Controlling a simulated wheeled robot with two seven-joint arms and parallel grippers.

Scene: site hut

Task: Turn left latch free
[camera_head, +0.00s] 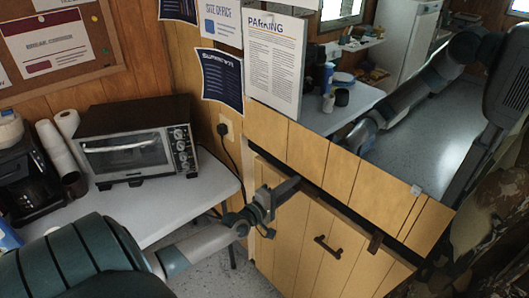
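The yellow wooden panel (300,235) below the opening has a dark handle (328,247) in its middle. A dark bar that looks like the left latch (287,187) sits at its upper left, tilted up to the right. The right latch (376,242) is a short dark bar at the upper right, nearly upright. My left gripper (264,206) is at the left latch, seen side-on. It overlaps the latch, and I cannot tell whether it grips it or how wide its fingers are. My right gripper cannot be made out; a grey-teal arm (405,97) ends behind the wood.
Posted sheets, one reading PARKING (273,62), hang beside the opening. A cable (228,150) hangs from a wall socket. Camouflage cloth (490,235) is at lower right.

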